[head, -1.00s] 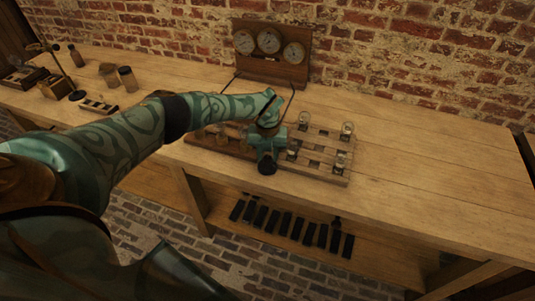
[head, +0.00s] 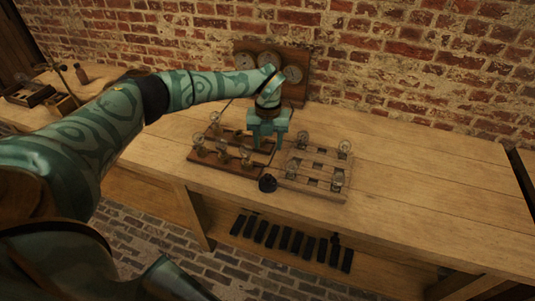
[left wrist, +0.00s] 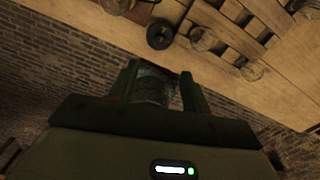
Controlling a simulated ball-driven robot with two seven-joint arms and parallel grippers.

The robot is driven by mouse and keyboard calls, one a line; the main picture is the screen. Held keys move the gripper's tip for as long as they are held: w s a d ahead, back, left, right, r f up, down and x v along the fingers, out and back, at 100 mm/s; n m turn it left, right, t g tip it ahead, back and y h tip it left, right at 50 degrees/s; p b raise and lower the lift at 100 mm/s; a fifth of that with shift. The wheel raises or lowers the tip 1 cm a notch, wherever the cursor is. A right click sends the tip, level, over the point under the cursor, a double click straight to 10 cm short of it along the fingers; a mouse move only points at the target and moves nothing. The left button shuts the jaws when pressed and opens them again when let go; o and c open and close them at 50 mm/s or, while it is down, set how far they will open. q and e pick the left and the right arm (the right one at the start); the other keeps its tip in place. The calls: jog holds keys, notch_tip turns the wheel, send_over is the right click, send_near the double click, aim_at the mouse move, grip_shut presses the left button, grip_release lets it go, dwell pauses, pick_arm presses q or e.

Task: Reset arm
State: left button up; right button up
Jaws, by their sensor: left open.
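My left gripper (head: 267,140) is raised above the workbench, pointing down with its fingers apart. It appears to hold nothing. In the left wrist view its two fingers (left wrist: 157,90) stand apart; a dim greyish shape shows between them, and I cannot tell what it is. My teal left arm comes in from the left of the head view. A dark wooden board with glass jars (head: 222,155) lies left of and below the gripper. A paler slotted rack with glass jars (head: 315,180) lies to its right. My right gripper is not in view.
A black round knob (head: 267,183) sits between the boards near the front edge; it also shows in the left wrist view (left wrist: 160,35). A wooden panel with dials (head: 294,72) stands behind. Dark bars (head: 290,240) line the lower shelf. The right bench top (head: 430,180) is clear.

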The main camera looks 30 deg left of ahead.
pick_arm(q)
jog(key=shift+r, duration=1.15)
